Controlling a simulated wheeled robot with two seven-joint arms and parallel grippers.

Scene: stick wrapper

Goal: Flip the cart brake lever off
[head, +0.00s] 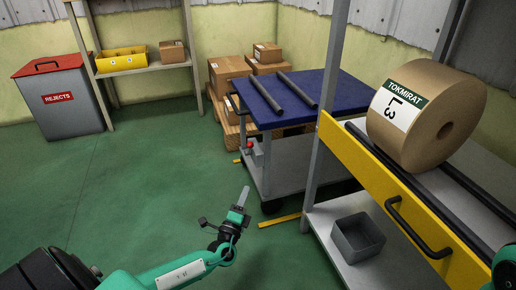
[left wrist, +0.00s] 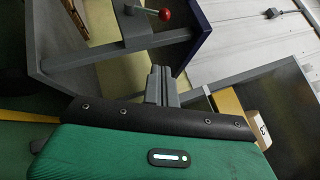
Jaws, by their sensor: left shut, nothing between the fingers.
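The cart (head: 345,98) has a blue top, grey posts and a grey lower shelf. Its brake lever (head: 249,146), with a red knob, is at the cart's near left corner. In the left wrist view the lever's red ball knob (left wrist: 164,14) sits on a grey rod from a grey bracket at the top. My left gripper (head: 245,192) is shut and empty, in front of and below the lever in the head view, apart from it. Its closed fingers also show in the left wrist view (left wrist: 160,80). My right gripper is out of view.
A rack with a yellow rail (head: 385,185) holds a large brown roll (head: 425,115) at right. A grey bin (head: 357,238) sits on its lower shelf. A rejects bin (head: 62,100) stands back left; boxes (head: 228,70) are behind the cart. The green floor at left is clear.

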